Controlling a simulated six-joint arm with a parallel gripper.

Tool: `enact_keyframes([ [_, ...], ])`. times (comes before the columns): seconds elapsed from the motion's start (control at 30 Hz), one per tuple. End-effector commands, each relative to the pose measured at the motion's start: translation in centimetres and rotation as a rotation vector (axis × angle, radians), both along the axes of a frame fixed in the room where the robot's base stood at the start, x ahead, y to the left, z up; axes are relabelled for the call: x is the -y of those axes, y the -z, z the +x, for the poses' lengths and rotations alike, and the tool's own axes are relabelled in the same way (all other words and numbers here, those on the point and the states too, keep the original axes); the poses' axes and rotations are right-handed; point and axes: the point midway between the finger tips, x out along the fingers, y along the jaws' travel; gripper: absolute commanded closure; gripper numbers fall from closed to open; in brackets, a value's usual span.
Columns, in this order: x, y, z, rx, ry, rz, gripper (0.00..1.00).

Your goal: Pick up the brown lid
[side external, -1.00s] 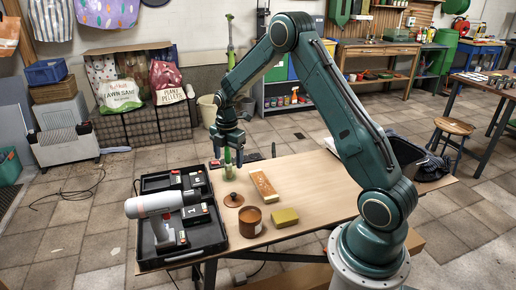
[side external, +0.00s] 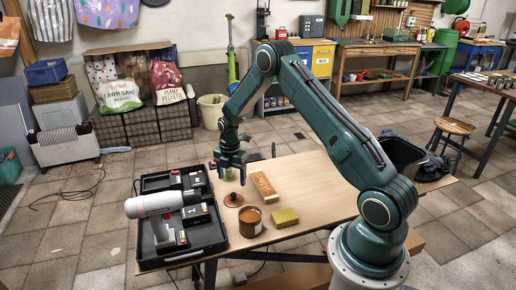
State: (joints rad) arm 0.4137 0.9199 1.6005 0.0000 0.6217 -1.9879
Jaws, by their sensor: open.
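The brown lid (side external: 233,199) is a small round disc with a knob on top. It lies flat on the wooden table (side external: 318,192), between the black case and the brown jar. The brown jar (side external: 250,221) stands upright just in front of the lid, open at the top. My gripper (side external: 229,178) is above the far part of the table, behind the lid in the picture and apart from it. It points down with its fingers open and nothing between them that I can make out. A small green thing behind the fingers is partly hidden.
An open black case (side external: 180,238) with a white cylindrical tool (side external: 153,204) and batteries fills the table's left side. A wood-backed brush or block (side external: 263,186) lies right of the lid, and a yellow-green sponge (side external: 285,217) right of the jar.

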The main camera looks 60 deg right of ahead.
Motion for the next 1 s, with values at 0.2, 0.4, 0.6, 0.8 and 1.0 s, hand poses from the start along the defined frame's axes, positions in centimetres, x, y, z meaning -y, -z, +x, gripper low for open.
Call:
enact_keyframes([
  [0.2,0.0,2.8,0.0,-0.002,0.0,0.001,0.27],
  [0.4,0.0,3.5,0.0,0.001,0.0,-0.001,0.27],
  [0.6,0.0,3.8,0.0,0.001,0.0,0.0,0.27],
  [0.8,0.0,5.4,-0.1,-0.001,0.001,0.001,0.27],
  [1.0,0.1,7.6,-0.2,-0.001,0.001,0.001,0.27],
])
